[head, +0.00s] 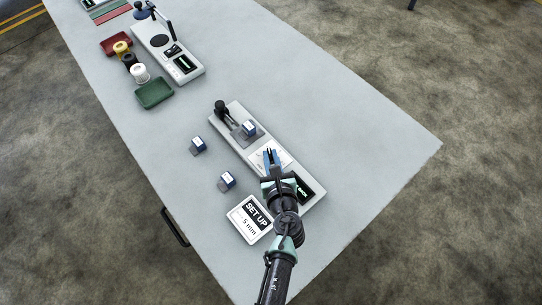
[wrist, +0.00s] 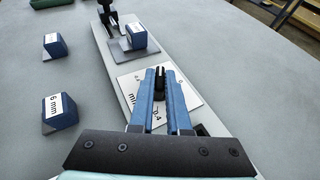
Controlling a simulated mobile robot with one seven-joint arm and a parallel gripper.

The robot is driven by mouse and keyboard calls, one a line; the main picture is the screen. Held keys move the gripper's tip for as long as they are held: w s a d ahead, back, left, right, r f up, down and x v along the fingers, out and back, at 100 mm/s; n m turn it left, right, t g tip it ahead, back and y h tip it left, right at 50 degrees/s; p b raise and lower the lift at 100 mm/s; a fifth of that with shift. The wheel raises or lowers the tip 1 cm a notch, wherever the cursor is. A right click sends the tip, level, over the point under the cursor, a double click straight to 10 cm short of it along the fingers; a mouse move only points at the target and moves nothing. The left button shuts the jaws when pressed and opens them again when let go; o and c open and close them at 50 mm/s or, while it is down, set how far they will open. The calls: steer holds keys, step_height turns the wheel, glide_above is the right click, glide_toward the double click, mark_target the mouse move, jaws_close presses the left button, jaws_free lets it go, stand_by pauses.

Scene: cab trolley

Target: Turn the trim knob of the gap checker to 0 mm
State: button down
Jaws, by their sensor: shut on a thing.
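The gap checker (head: 236,126) is a long pale grey base lying across the table. Its white scale plate (wrist: 132,86) carries partly visible marks, with "0.4" near the lower edge and "mm" beside my fingers. My gripper (head: 271,156) is over this plate, its blue fingers shut on the black trim knob (wrist: 159,80). The fingers hide much of the dial, and I cannot read where the knob points. A blue block (wrist: 136,35) with a white label sits on the checker's grey plate. The dark display (head: 303,191) is partly behind my gripper.
Two loose blue blocks stand left of the checker, the nearer (wrist: 58,112) marked "6 mm". A "SET UP 5 mm" card (head: 251,220) lies near the table edge. Another device (head: 167,48) and coloured trays stand farther back. The table's right side is clear.

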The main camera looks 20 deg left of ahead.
steer(key=shift+a+m+t+h+p, duration=0.1)
steer(key=shift+m+t+h+p, duration=0.4)
steer(key=shift+m+h+p, duration=0.85)
steer(key=shift+s+a+h, duration=0.1)
steer(key=shift+a+h, duration=0.05)
steer(key=shift+h, duration=0.1)
steer(key=shift+m, duration=0.25)
steer(key=shift+a+m+h+p, duration=0.1)
steer(key=shift+m+h+p, duration=0.4)
steer(key=shift+m+h, duration=0.3)
steer(key=shift+a+m+h, duration=0.1)
steer(key=shift+m+h, duration=0.3)
steer(key=shift+h, duration=0.3)
steer(key=m+h, duration=0.1)
steer(key=m+h+b, duration=0.1)
steer(key=h, duration=0.1)
steer(key=m+h+b, duration=0.1)
steer(key=m, duration=0.1)
steer(key=shift+a+f+h, duration=0.2)
steer(key=shift+a+h, duration=0.05)
steer(key=shift+h, duration=0.05)
steer(key=shift+r+m+g+h+b, duration=0.1)
steer(key=shift+m+g+h+b, duration=0.7)
steer(key=shift+m+h+b, duration=0.25)
